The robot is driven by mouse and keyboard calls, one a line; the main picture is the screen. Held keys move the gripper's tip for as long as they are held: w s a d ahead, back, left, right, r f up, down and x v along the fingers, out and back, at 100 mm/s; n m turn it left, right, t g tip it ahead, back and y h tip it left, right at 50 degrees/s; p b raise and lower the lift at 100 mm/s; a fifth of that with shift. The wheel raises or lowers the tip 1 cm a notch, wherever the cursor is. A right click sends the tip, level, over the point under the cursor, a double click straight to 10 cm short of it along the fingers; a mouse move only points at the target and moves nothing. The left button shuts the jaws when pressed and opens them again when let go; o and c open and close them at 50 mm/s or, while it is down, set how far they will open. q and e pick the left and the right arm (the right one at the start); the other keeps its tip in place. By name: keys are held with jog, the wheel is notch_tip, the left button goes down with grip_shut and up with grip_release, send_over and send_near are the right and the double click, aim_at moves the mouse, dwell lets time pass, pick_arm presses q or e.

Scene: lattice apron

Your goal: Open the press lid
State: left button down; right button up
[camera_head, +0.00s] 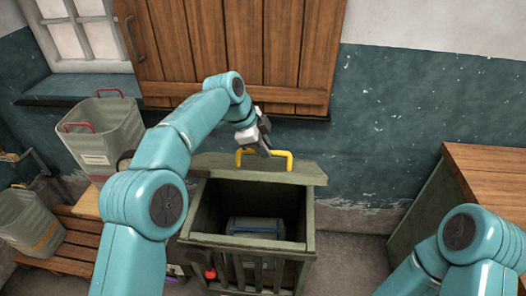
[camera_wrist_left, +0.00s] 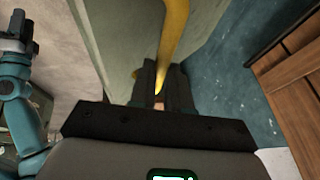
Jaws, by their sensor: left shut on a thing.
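The press (camera_head: 310,245) is a grey-green slatted box, and its inside shows from above. Its lid (camera_head: 300,173) stands raised at the back edge, with a yellow handle (camera_head: 281,153) on it. My left gripper (camera_head: 266,148) is shut on the yellow handle. In the left wrist view the yellow handle (camera_wrist_left: 176,30) runs down between the two dark fingers (camera_wrist_left: 163,88), and the lid's pale green face (camera_wrist_left: 110,45) lies beside it. My right arm shows at the lower right of the head view, with its gripper out of that frame. The right gripper (camera_wrist_left: 18,32) shows small in the left wrist view.
A grey-blue block (camera_head: 256,228) lies inside the press. A grey bin with red handles (camera_head: 102,135) and another bin (camera_head: 30,222) stand on a wooden bench (camera_head: 75,240) at the left. A wooden-topped cabinet (camera_head: 490,170) stands at the right. A shuttered wall is behind.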

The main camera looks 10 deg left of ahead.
pick_arm(q)
jog(key=shift+w+a+f, duration=0.15)
jog(key=shift+f, duration=0.25)
jog(key=c, duration=1.5)
grip_release()
jog(key=o, duration=0.4)
jog(key=shift+w+f, duration=0.15)
jog(key=shift+w, duration=0.1)
jog(key=shift+w+f, duration=0.15)
jog(key=shift+w, duration=0.2)
jog(key=shift+s+r, duration=0.35)
jog(key=shift+w, duration=0.1)
jog(key=shift+r, duration=0.1)
